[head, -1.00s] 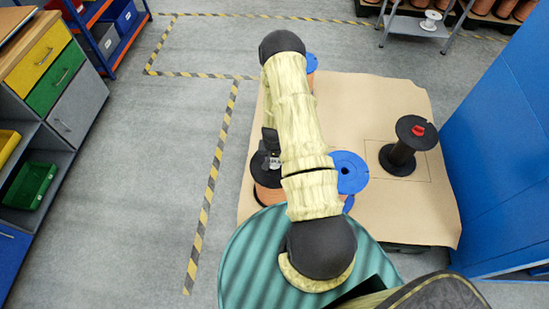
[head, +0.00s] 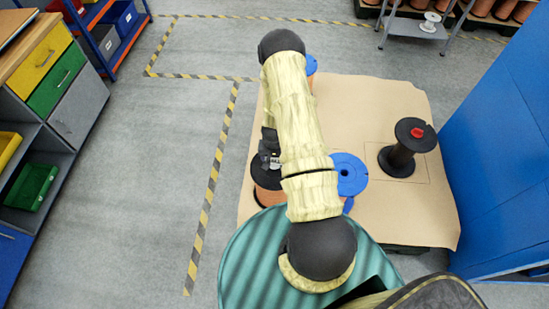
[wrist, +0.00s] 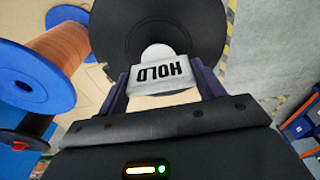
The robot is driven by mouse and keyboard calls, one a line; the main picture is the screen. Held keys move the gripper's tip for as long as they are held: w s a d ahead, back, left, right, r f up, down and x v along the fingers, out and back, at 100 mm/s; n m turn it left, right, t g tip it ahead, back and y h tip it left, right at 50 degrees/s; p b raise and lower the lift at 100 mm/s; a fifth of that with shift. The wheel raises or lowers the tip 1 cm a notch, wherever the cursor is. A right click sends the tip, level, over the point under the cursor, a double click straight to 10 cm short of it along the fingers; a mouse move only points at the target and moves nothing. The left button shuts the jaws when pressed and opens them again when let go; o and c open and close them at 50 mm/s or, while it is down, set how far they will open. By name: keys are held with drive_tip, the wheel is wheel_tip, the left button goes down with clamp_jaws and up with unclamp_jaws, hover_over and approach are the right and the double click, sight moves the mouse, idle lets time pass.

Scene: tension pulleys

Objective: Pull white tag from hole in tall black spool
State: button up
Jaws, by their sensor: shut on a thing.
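The white tag (wrist: 160,74), printed HOLD, is between the fingers of my gripper (wrist: 160,84) in the wrist view. The gripper is shut on it. A white rounded part of the tag shows over the middle of the black spool's round flange (wrist: 205,22). The hole is covered, and I cannot tell whether the tag is still inside it. In the head view the black spool with copper winding (head: 268,182) stands left of my arm, partly hidden. My gripper (head: 270,153) is above its top, with the tag (head: 275,161) showing small.
A blue spool (head: 349,174) stands close on the right. A black spool with a red piece on top (head: 402,158) stands farther right on the brown sheet (head: 385,100). A blue panel (head: 510,150) borders the right side.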

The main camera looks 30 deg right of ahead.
drive_tip(key=shift+r+p, duration=0.3)
drive_tip(key=shift+r, duration=0.25)
idle(0.4)
drive_tip(key=shift+r+p, duration=1.25)
drive_tip(key=shift+r, duration=0.75)
drive_tip(key=shift+w+a+r, duration=0.2)
drive_tip(key=shift+a, duration=0.05)
drive_tip(key=w+a+r+n, duration=0.1)
drive_tip(key=a+r+n, duration=0.5)
drive_tip(key=a+r, duration=0.3)
drive_tip(key=a, duration=0.4)
drive_tip(key=shift+w+n+y, duration=0.3)
drive_tip(key=shift+n+y, duration=0.1)
